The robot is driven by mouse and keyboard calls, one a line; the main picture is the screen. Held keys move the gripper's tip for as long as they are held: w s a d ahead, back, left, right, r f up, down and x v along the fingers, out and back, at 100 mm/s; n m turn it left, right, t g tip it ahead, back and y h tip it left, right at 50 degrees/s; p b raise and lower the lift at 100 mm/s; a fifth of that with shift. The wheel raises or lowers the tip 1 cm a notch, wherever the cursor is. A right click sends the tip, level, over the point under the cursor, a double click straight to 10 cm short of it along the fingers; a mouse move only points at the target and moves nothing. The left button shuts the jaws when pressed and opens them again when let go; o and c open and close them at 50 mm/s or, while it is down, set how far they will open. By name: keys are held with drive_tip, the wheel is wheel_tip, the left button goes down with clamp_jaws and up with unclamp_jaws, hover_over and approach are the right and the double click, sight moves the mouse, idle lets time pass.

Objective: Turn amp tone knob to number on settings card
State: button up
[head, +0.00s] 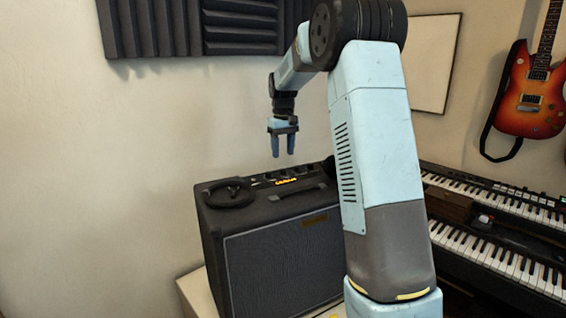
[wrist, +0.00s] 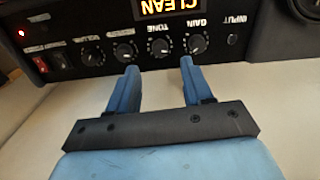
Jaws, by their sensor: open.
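The black amp (head: 284,258) stands at the lower middle of the head view, with its control panel along its top. In the wrist view the panel is upside down, and the tone knob (wrist: 160,47) lies between the gain knob (wrist: 197,44) and another knob (wrist: 125,52). The display (wrist: 170,5) reads CLEAN. My gripper (head: 283,153) is above the amp's top in the head view. In the wrist view my gripper (wrist: 159,64) is open and empty, its fingertips on either side of the tone knob's line of sight; contact does not show. I cannot make out a settings card.
Dark headphones (head: 229,193) lie on the amp's top left. A red switch (wrist: 40,63) and an input jack (wrist: 233,40) flank the knobs. Keyboards (head: 500,258) stand at the right, and a guitar (head: 532,95) hangs on the wall. Air around my gripper is clear.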

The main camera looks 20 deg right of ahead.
sight(283, 170)
wheel_tip(283, 170, up, 7)
drive_tip(key=shift+r, duration=0.2)
idle(0.3)
drive_tip(key=s+a+r+m+t, duration=0.1)
drive_tip(key=s+a+r+t, duration=0.15)
drive_tip(key=s, duration=0.85)
drive_tip(key=s+a+r+t, duration=0.1)
drive_tip(key=s+a+r, duration=0.15)
drive_tip(key=s, duration=0.95)
drive_tip(key=s+f+t, duration=0.1)
drive_tip(key=s+f, duration=0.2)
drive_tip(key=s, duration=0.6)
drive_tip(key=s+a+f+m+t, duration=0.1)
drive_tip(key=s+f, duration=0.3)
drive_tip(key=s, duration=0.5)
drive_tip(key=shift+s+f, duration=0.15)
drive_tip(key=shift+s, duration=0.2)
